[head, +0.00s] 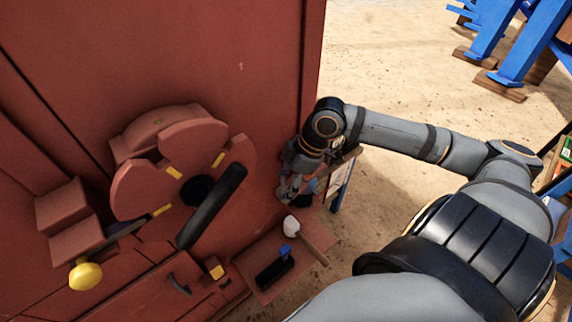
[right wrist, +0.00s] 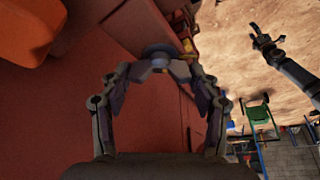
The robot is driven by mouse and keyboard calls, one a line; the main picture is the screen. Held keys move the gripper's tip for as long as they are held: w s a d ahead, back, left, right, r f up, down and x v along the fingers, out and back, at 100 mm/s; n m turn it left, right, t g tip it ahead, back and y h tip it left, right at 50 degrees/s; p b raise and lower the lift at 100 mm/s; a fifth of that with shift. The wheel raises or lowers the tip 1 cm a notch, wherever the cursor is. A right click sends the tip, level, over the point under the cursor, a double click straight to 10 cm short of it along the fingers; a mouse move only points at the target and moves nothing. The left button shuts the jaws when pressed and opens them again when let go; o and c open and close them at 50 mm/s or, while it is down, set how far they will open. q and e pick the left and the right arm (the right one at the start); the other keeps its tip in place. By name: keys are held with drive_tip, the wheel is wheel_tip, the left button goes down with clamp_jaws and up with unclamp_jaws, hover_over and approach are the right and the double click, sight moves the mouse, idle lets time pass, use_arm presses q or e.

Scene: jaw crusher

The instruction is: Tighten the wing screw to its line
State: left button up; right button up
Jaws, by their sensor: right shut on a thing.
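My right gripper (head: 290,188) is at the lower right of the red machine's face. In the right wrist view, my right gripper (right wrist: 160,68) has its two fingertips closed in on a small grey-blue round part, which I take to be the wing screw (right wrist: 158,52). The fingers hide its sides, and I cannot make out its wings or the line. In the head view the arm and gripper cover the screw. A dark gripper, seemingly my left one (right wrist: 265,42), shows small at the upper right of the wrist view; its jaws are unclear.
The red machine (head: 270,60) fills the left. It carries a round wheel with a black handle (head: 212,205) and a lever with a yellow knob (head: 86,276). A red shelf (head: 258,250) below my gripper holds a white-headed mallet (head: 292,227) and a black-and-blue brush-like item (head: 275,270).

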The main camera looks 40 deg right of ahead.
drive_tip(key=shift+s+r+m+t+p, duration=0.15)
drive_tip(key=shift+m+t+p, duration=0.15)
drive_tip(key=shift+m+p, duration=0.7)
drive_tip(key=shift+a+m+t+h, duration=0.15)
drive_tip(key=shift+m+t+h, duration=0.2)
drive_tip(key=shift+m, duration=0.55)
drive_tip(key=shift+f+m+t+h, duration=0.25)
drive_tip(key=shift+m+h, duration=0.1)
drive_tip(key=shift+m, duration=0.55)
drive_tip(key=m+b, duration=0.1)
drive_tip(key=m+h+b, duration=0.1)
drive_tip(key=m, duration=0.1)
drive_tip(key=shift+a+m+b, duration=0.2)
drive_tip(key=shift+m+b, duration=0.1)
drive_tip(key=shift+b, duration=0.1)
drive_tip(key=shift+a+r+m+t+h, duration=0.15)
drive_tip(key=shift+m+t+h, duration=0.2)
drive_tip(key=shift+m, duration=0.65)
drive_tip(key=shift+r+m+h+p, duration=0.15)
drive_tip(key=shift+m+h+p, duration=0.4)
drive_tip(key=shift+m+p, duration=0.6)
drive_tip(key=shift+m+h+p, duration=0.7)
drive_tip(key=shift+m+p, duration=0.65)
drive_tip(key=shift+m, duration=0.3)
drive_tip(key=shift+f, duration=0.2)
